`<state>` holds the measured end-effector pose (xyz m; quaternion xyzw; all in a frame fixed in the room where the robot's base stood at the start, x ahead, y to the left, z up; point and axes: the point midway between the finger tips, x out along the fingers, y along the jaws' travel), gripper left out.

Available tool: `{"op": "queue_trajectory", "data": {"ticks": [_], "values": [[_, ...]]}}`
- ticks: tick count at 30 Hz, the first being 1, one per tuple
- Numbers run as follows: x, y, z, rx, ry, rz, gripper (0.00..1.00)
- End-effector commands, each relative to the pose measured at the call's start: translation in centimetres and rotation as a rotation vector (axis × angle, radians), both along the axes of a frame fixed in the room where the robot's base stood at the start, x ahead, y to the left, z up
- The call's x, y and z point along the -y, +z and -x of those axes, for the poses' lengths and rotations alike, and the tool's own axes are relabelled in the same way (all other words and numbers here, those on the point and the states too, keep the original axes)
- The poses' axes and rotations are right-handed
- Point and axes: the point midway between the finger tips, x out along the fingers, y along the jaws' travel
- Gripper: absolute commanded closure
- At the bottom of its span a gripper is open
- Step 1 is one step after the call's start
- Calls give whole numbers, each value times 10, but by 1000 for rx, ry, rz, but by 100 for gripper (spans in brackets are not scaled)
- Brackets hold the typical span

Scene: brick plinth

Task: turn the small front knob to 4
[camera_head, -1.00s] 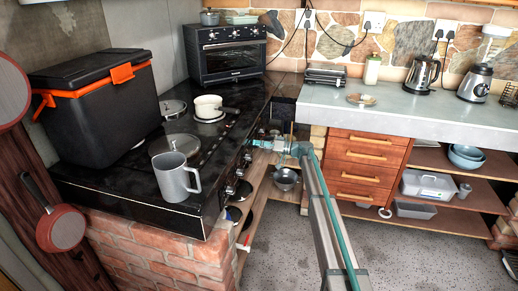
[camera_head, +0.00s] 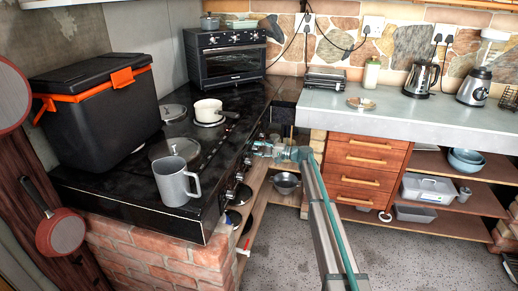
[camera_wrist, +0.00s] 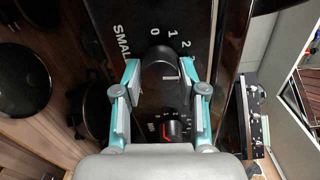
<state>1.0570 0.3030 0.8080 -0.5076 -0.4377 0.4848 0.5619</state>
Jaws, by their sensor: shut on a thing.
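The small front knob (camera_wrist: 160,64) is a dark round knob on the black panel, beside the printed word SMALL and the numbers 0, 1 and 2. Numbers past 2 are mostly hidden by the right finger. A short pale line shows at the knob's lower right; I cannot tell which number it marks. My gripper (camera_wrist: 160,74) is shut on this knob, one teal finger at each side. In the head view my gripper (camera_head: 262,149) is at the stove's front panel, and the knob is hidden there.
Another knob with a red mark (camera_wrist: 174,131) sits close below my fingers in the wrist view. The black stove top (camera_head: 130,193) carries a grey mug (camera_head: 174,182), a white saucepan (camera_head: 207,110) and a dark cool box (camera_head: 95,125). Open shelves lie below the panel.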

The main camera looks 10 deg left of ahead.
Motion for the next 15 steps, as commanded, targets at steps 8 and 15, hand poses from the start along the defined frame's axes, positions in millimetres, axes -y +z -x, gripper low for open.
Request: {"op": "queue_trajectory", "data": {"ticks": [8, 15], "values": [[0, 0, 0, -227, 0, -34, 94], [0, -1, 0, -354, 0, -53, 94]]}}
